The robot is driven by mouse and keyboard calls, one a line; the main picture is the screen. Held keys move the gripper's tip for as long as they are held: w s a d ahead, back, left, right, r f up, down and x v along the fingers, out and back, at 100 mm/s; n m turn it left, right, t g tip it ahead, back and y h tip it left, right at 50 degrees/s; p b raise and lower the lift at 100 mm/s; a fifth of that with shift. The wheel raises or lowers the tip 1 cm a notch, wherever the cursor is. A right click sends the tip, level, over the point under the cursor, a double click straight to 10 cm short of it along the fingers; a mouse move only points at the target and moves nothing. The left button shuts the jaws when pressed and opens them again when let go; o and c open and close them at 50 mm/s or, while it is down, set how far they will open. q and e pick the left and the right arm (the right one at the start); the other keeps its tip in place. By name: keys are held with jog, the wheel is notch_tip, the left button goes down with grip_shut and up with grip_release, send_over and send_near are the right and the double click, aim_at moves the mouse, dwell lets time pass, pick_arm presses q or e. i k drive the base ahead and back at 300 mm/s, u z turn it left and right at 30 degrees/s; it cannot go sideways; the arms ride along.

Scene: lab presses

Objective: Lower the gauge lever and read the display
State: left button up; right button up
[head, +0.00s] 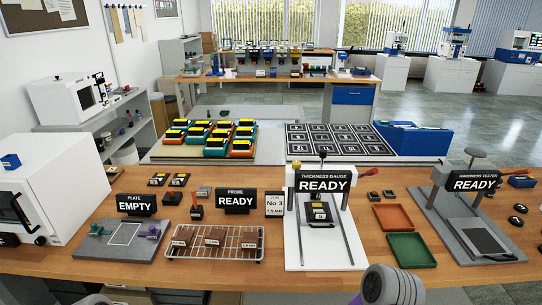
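The white thickness gauge (342,238) stands upright at the middle of the bench. Its black display (323,185) reads "READY" under the heading "THICKNESS GAUGE". A red-tipped lever (371,172) sticks out to the right beside the display, its tip raised slightly. A black knob (323,156) tops the gauge. A dark block with a yellow patch and a small label (320,212) sits on the gauge below the display. Neither gripper shows; only rounded grey parts of my arms enter at the bottom edge, in front of the bench.
A wire rack (213,255) with brown blocks stands left of the gauge, beside a card (274,204) reading "No 3". Orange (393,217) and green (411,251) trays lie right, then the hardness tester (470,225). A grey plate (88,243) lies far left.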

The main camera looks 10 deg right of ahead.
aim_at(371, 172)
jog(key=u, duration=2.85)
jog(key=k, duration=1.9)
jog(key=z, duration=3.6)
jog(key=i, duration=0.4)
